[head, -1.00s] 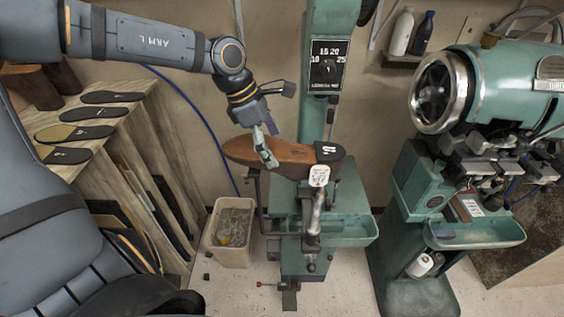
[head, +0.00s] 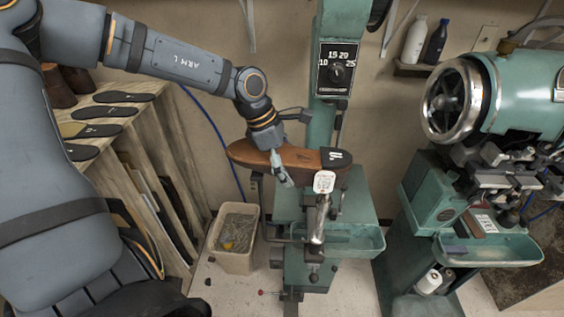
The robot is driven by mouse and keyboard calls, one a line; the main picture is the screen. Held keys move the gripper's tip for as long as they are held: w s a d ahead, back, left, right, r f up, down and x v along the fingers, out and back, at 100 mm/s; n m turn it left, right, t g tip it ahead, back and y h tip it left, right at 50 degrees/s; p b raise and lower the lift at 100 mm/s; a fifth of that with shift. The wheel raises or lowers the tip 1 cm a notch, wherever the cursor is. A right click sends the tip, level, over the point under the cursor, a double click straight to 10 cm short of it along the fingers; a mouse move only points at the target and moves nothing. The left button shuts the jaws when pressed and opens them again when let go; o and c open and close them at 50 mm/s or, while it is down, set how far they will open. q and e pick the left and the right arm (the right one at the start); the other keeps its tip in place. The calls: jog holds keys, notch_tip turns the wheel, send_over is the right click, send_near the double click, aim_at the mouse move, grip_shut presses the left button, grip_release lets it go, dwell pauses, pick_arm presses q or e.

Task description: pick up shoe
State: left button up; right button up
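The shoe (head: 297,158) lies sole up on the green stitching machine, with a brown sole, a black heel at the right end and its toe to the left. My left gripper (head: 279,170) comes down over the middle of the sole. One finger shows against the near side of the shoe; the other finger is hidden, so I cannot tell whether the gripper is closed on it. My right gripper is not in view.
The green machine's column (head: 323,118) stands right behind the shoe. A second machine with a handwheel (head: 452,101) is at the right. A wooden rack (head: 150,130) with several soles stands at the left. A bin (head: 234,238) sits on the floor below.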

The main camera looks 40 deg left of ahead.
pick_arm(q)
jog(key=shift+w+d, duration=0.1)
jog(key=c, duration=0.6)
